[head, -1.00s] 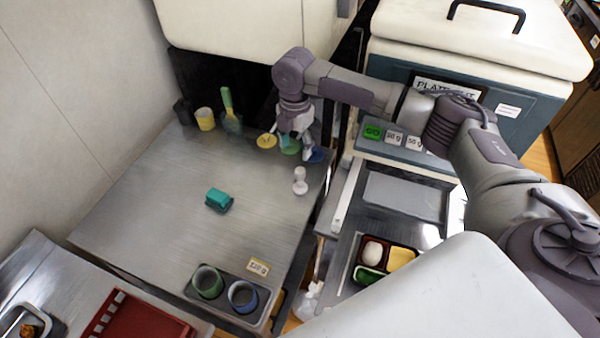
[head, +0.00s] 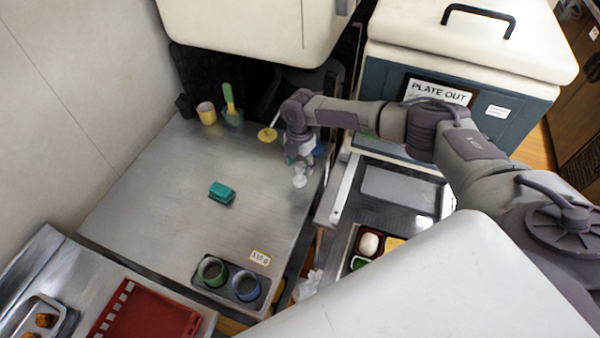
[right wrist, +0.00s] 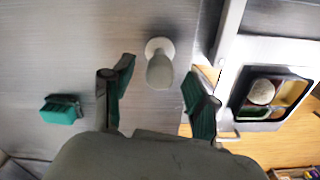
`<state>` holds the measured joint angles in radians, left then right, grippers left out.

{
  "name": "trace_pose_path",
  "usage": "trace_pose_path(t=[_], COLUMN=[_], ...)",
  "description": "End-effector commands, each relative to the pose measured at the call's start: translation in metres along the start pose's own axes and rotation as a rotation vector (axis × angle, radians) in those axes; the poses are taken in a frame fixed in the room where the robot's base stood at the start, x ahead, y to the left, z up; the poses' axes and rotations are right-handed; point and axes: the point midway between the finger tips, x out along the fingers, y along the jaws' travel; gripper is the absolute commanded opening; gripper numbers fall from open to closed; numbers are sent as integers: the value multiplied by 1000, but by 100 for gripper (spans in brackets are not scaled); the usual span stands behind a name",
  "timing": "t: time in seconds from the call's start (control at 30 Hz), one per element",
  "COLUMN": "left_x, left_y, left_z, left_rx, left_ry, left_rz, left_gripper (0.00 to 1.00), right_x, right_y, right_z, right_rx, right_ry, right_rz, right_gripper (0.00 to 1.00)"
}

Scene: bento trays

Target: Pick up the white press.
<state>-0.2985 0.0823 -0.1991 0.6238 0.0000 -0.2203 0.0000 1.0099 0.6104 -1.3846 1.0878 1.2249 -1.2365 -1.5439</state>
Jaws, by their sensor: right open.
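The white press (head: 300,181) stands on the steel counter near its right edge, partly hidden by my right gripper in the head view. In the right wrist view the press (right wrist: 159,68) lies between and slightly beyond the two spread fingertips, with its round base on the counter side. My right gripper (head: 300,163) is directly above the press. In the right wrist view my right gripper (right wrist: 158,78) is open, with green-padded fingers on either side of the press and no visible contact. My left gripper is not in view.
A teal block (head: 221,192) lies on the counter left of the press. A tray with two cups (head: 230,278) sits at the front. A yellow cup (head: 206,113) and a green-handled tool stand at the back. A bento tray (right wrist: 266,93) is to the right.

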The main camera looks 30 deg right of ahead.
Motion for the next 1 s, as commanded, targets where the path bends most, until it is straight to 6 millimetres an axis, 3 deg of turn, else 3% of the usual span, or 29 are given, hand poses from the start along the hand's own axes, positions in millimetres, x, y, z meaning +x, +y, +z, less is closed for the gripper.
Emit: trace_pose_path(t=[0.13,0.37,0.7,1.0], left_x=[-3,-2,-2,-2], left_y=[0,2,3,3], left_z=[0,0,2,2], left_rx=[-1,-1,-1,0], left_ry=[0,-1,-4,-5], left_rz=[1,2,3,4], left_gripper=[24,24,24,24], right_x=[13,14,14,14], right_y=[0,0,0,0], right_z=[0,0,0,0], right_rx=[1,0,1,1], right_ry=[0,1,0,0], right_rz=[-1,0,0,1], right_gripper=[58,58,2,0])
